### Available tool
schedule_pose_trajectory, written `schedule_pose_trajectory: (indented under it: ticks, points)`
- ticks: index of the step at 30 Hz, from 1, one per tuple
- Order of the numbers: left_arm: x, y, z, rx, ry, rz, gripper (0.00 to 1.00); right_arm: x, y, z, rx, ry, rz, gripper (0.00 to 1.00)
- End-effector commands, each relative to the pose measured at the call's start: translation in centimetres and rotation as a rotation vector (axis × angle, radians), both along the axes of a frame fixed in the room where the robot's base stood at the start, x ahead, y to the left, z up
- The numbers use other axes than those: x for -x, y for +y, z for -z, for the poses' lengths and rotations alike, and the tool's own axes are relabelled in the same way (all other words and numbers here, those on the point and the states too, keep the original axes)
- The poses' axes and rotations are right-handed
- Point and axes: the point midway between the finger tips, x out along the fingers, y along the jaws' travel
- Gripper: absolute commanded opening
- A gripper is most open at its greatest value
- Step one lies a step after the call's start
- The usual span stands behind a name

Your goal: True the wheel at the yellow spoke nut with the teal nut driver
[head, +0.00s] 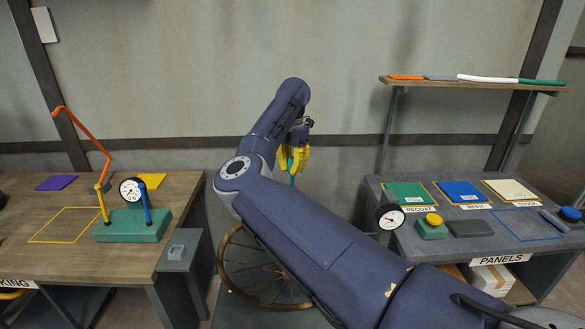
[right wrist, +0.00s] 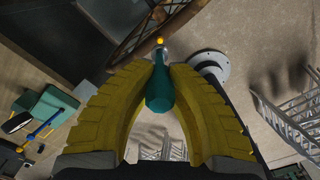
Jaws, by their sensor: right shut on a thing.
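My right gripper (head: 294,160) has yellow fingers. It is shut on the teal nut driver (right wrist: 160,92), whose shaft points down in the head view. The wheel (head: 221,272) stands below it, with a brown rim and thin spokes, partly hidden behind my right arm. In the right wrist view the yellow spoke nut (right wrist: 160,41) shows just beyond the driver's grey tip, by the brown rim (right wrist: 129,66). I cannot tell whether the tip touches the nut. My left gripper is not in view.
A wooden bench (head: 190,190) at left holds a green stand (head: 130,232) with a dial gauge. A grey panels bench (head: 430,250) at right holds coloured panels and buttons. A shelf (head: 470,84) hangs above it. A second dial (head: 390,216) shows beside my right arm.

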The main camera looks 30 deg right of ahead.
Motion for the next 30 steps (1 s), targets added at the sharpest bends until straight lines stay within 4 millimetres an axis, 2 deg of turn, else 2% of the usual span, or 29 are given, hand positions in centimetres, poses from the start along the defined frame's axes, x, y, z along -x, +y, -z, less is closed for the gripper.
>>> schedule_pose_trajectory:
  ticks: [15, 30]
  points:
    - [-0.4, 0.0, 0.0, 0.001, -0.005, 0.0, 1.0, 0.1, -0.1, 4.5, 0.0, 0.002, 0.0, 0.0]
    - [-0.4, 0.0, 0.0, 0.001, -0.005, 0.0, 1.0, 0.0, 0.0, 4.5, -0.001, 0.0, 0.001, 0.0]
